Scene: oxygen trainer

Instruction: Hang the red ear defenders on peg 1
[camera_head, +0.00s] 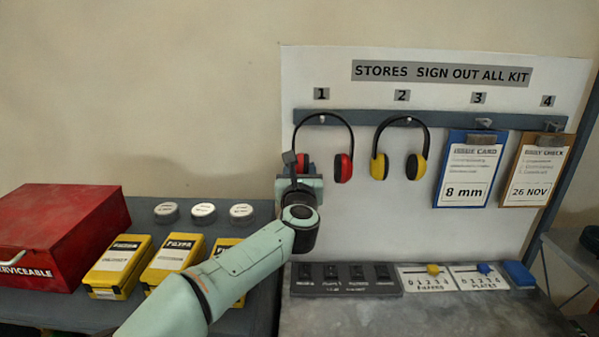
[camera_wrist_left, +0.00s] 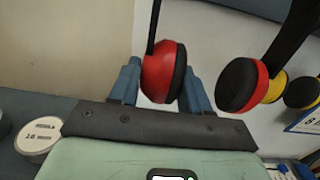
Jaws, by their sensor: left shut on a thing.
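The red ear defenders (camera_head: 343,168) are upright at peg 1 (camera_head: 322,119), below the number 1 sign. Their black headband arches at the peg; I cannot tell whether it rests on it. My left gripper (camera_head: 297,164) is shut on the left red cup, which it partly hides in the head view. In the left wrist view the red cup (camera_wrist_left: 162,72) sits between the two blue fingers of the gripper (camera_wrist_left: 160,84). The other red cup (camera_wrist_left: 240,86) hangs free to the right. My right gripper is not in view.
Yellow ear defenders (camera_head: 379,167) hang at peg 2. Clipboards hang at peg 3 (camera_head: 470,170) and peg 4 (camera_head: 537,170). Below are a black switch panel (camera_head: 345,279) and slider panels. A red box (camera_head: 60,235), yellow cases and round tins stand at the left.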

